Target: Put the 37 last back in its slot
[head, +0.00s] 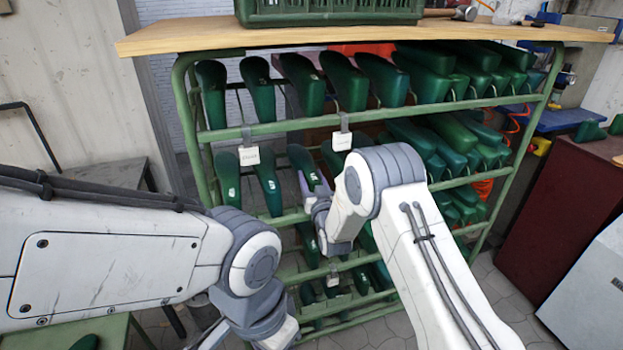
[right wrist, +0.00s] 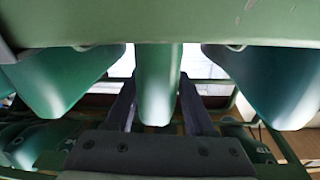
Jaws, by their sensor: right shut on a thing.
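My right gripper (head: 317,190) is at the middle tier of the green rack (head: 225,132), left of its centre. In the right wrist view its two dark fingers (right wrist: 158,108) stand on either side of a green last (right wrist: 158,75) and are shut on it. That last (head: 299,157) also shows in the head view among the hanging lasts; its number cannot be read. Whether it rests on the rack cannot be told. My left gripper (head: 262,335) is at the bottom of the head view, away from the rack; its fingertips are out of sight.
Green lasts hang close on both sides of the held one, a left neighbour (right wrist: 62,80) and a right neighbour (right wrist: 262,80). White tags (head: 249,156) hang from the rails. A green crate (head: 330,16) stands on the wooden top (head: 190,36). A dark red cabinet (head: 565,205) is at the right.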

